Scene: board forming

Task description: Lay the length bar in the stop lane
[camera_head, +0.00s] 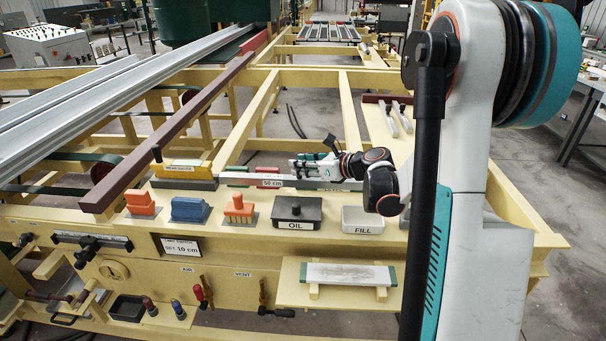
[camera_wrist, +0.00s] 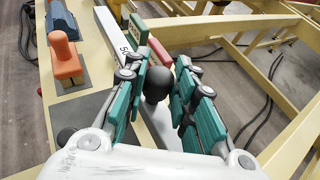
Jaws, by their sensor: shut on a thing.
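A long pale length bar (camera_head: 325,185) with a 50 cm label lies along the back of the yellow bench top in the head view. It also shows in the wrist view (camera_wrist: 112,32), running under my gripper. My gripper (camera_head: 322,163) is at the bar's right part. In the wrist view its green-padded fingers (camera_wrist: 160,95) stand on both sides of a black knob (camera_wrist: 157,84), which appears to belong to the bar. The fingers hide part of the bar; I cannot tell whether it is lifted. I cannot clearly make out the stop lane.
A red bar (camera_wrist: 159,52) and a green bar (camera_wrist: 138,28) lie beside the pale bar. Orange (camera_head: 141,203) and blue (camera_head: 190,209) blocks, a black OIL box (camera_head: 297,212) and a white FILL tray (camera_head: 362,219) stand in front. A long maroon beam (camera_head: 165,136) runs back at left.

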